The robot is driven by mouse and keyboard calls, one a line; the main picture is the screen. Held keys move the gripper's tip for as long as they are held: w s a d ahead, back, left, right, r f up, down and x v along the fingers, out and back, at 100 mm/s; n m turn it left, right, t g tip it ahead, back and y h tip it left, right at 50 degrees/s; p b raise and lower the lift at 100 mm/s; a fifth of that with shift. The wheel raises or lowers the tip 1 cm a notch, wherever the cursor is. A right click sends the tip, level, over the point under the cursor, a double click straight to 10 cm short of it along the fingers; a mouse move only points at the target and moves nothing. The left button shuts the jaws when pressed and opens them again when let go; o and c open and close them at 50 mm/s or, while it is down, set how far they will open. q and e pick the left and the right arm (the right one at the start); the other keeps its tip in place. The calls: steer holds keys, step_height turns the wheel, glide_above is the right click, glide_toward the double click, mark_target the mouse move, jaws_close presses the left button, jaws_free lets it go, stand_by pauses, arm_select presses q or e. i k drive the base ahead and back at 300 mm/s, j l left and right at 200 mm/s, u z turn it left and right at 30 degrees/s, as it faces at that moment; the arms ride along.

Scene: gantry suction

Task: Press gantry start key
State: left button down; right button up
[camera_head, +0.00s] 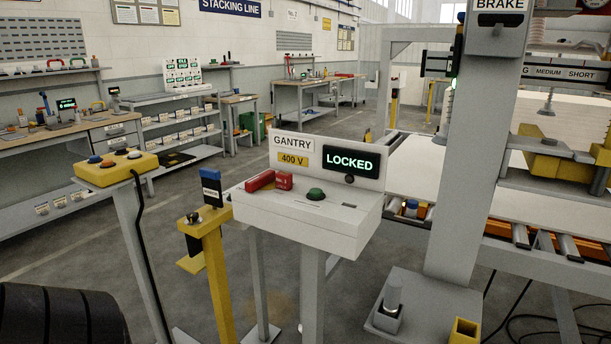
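The gantry console (290,222) is a pale grey box on a post in the middle of the view. Its upright panel carries a "GANTRY" label (292,141), a yellow "400 V" plate (293,160) and a display (349,161) lit green with "LOCKED". A green round button (316,195) sits on the console top. Neither of my grippers shows, so nothing is seen touching the console.
A yellow button box (116,168) on a post and a yellow post (217,270) with a blue-topped device (211,188) stand left of the console. A thick grey column (458,150) and a roller conveyor (540,239) stand right. Grey floor shows between the posts.

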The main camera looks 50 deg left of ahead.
mark_target(314, 192)
steer(key=k+j, duration=0.1)
steer(key=j, duration=1.3)
steer(key=k, duration=0.05)
